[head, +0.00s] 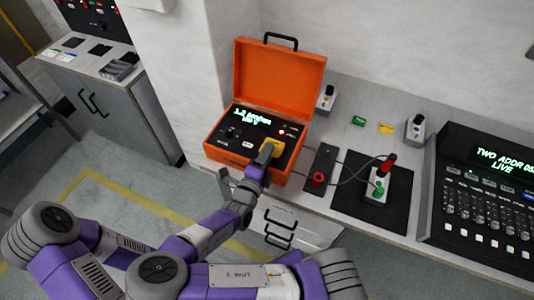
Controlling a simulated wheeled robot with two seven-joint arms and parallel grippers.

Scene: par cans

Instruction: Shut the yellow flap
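The yellow flap (275,147) is on the dark panel of the open orange case (228,158), near its front right. It is small, and I cannot tell how far it is raised. My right gripper (265,155) is at the flap's near left side and covers part of it. The fingertips look close together, but whether they are open, shut or touching the flap is unclear. My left gripper is not visible.
The case's orange lid (279,78) stands up behind the panel. On the right are a black plate with a red knob (318,179), a dark mat (345,202) with a cabled device, and a lit console (490,200). Drawer handles (279,229) show below the grey counter.

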